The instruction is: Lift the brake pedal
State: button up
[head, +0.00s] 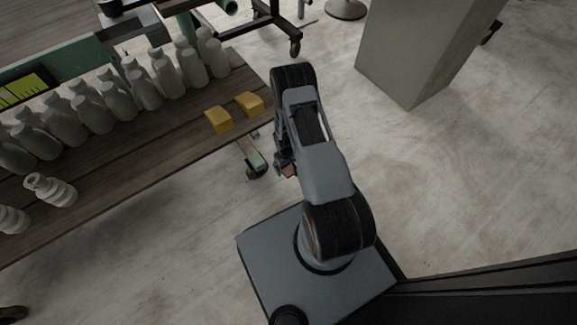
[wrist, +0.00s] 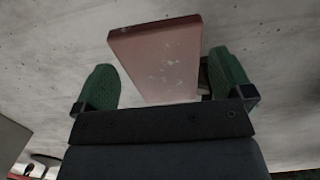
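In the wrist view a flat, worn pinkish-red pedal (wrist: 155,62) lies between the green-padded fingers of my gripper (wrist: 164,78). The fingers are apart. A clear gap shows between the left finger and the pedal. The right finger is close to the pedal's right edge, and I cannot tell whether it touches. The pedal's near end is cut off from view by the gripper body. In the head view a small reddish patch (head: 288,170), likely the pedal, shows beside my arm, and the fingers are largely hidden there.
A wooden table (head: 130,168) with several grey bottles (head: 140,88) and two yellow blocks (head: 219,119) stands at left. A caster (head: 257,172) shows below its edge. A grey pillar (head: 412,50) stands at upper right. The concrete floor (head: 460,170) at right is clear.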

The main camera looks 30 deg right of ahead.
jog(key=shift+s, duration=0.1)
jog(key=shift+r, duration=0.35)
notch_tip(320, 180, up, 11)
jog(key=w+p, duration=0.1)
jog(key=p, duration=0.4)
jog(key=shift+w, duration=0.25)
jog(key=shift+a+r, duration=0.1)
